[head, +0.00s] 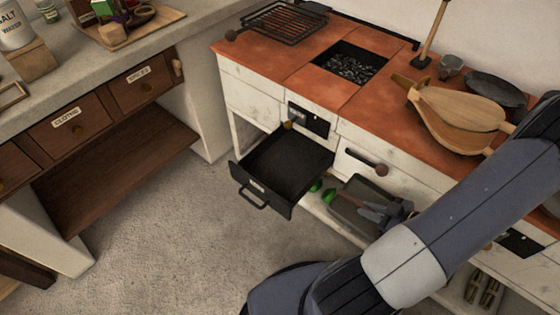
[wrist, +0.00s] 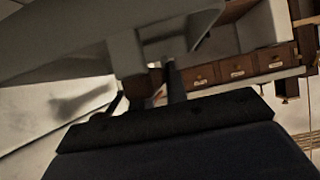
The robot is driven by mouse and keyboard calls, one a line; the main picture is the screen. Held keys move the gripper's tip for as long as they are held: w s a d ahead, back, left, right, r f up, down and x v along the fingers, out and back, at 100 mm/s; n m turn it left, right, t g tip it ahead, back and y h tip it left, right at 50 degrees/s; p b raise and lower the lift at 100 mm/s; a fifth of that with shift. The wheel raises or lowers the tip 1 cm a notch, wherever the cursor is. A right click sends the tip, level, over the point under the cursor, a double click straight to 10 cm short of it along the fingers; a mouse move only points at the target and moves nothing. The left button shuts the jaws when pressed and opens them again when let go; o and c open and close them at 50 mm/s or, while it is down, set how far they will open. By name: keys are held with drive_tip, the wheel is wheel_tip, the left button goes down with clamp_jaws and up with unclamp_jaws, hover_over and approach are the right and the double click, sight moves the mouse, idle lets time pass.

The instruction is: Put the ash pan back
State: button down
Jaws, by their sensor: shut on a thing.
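The grey ash pan (head: 350,205) is a shallow metal tray, seen in the head view low in front of the stove, right of the open drawer. My gripper (head: 392,212) is shut on its near end. In the wrist view the pan (wrist: 90,45) fills the upper left, and my gripper (wrist: 165,85) closes at its handle. A black drawer (head: 262,188) with a front handle and a small label is pulled out of the stove to the left of the pan. It looks empty. My arm hides part of the stove front.
The stove (head: 375,115) has a red-tiled top with a grate of coals (head: 348,66), a grill rack (head: 283,22) and bellows (head: 450,115). Green objects (head: 328,193) lie on the low shelf beside the pan. Wooden drawers (head: 85,126) stand left. The floor (head: 165,215) between is clear.

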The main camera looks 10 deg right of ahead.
drive_tip(key=shift+s+d+f, duration=0.1)
drive_tip(key=shift+s, duration=0.15)
drive_tip(key=shift+w+f, duration=0.1)
drive_tip(key=w+a+b, duration=0.5)
drive_tip(key=w+a, duration=0.5)
drive_tip(key=w, duration=0.3)
drive_tip(key=w+a+b, duration=0.5)
drive_tip(key=w+a, duration=0.4)
drive_tip(key=w, duration=0.4)
drive_tip(key=f+b, duration=0.6)
drive_tip(key=f, duration=0.1)
drive_tip(key=shift+s+d+b, duration=0.1)
drive_tip(key=shift+s+b, duration=0.1)
drive_tip(key=shift+b, duration=0.2)
drive_tip(key=shift+f, duration=0.15)
drive_tip(key=c, duration=1.4)
unclamp_jaws()
